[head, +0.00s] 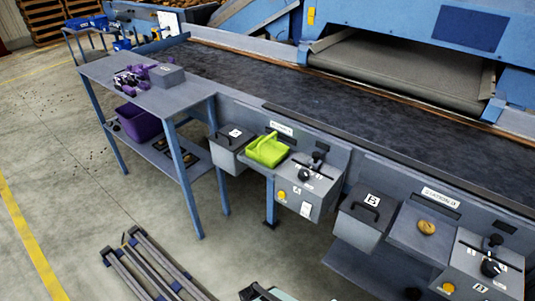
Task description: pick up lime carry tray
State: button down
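The lime carry tray (268,151) is a bright yellow-green tray with a handle. It sits on a grey shelf of the long workstation front, between a dark lidded box (233,138) and a grey control box (303,185). It appears level, and nothing is seen touching it from above. I cannot make out my gripper in the head view. A dark and pale teal shape is cut off at the bottom edge, and I cannot tell what it is.
A steel table (135,82) at left holds purple items and a grey box (166,75); a purple bin (138,122) is below. A dark conveyor belt (330,100) runs behind. Box B (366,208) and a potato (427,227) are at right.

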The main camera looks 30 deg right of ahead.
dwell(0.4)
jog(key=c, duration=1.1)
grip_release()
